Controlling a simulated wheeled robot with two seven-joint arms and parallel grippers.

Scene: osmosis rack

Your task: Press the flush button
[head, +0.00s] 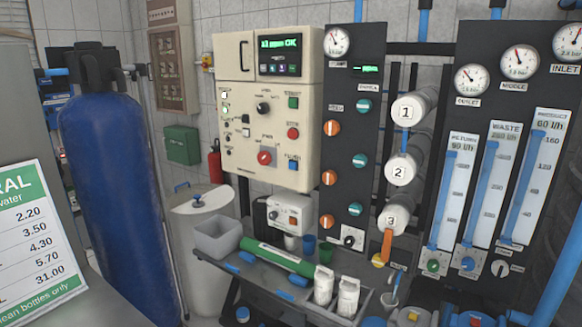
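A cream control box (268,92) hangs on the tiled wall, with a lit screen (279,43) that seems to read "ALL OK". Down its right side sit a green button (293,102), a red button (293,133) and a blue button (293,164). Small labels sit by the buttons. The blue one's label looks like "FLUSH", but it is too small to read surely. A red rotary switch (265,157) is left of the blue button. Nothing covers the buttons. Neither of my grippers is in view.
A black valve panel (345,120) stands right of the box. Below is a bench with a grey bin (216,237), a green tube (278,258) and white bottles (347,296). A blue tank (115,190) and price sign (35,245) are at left.

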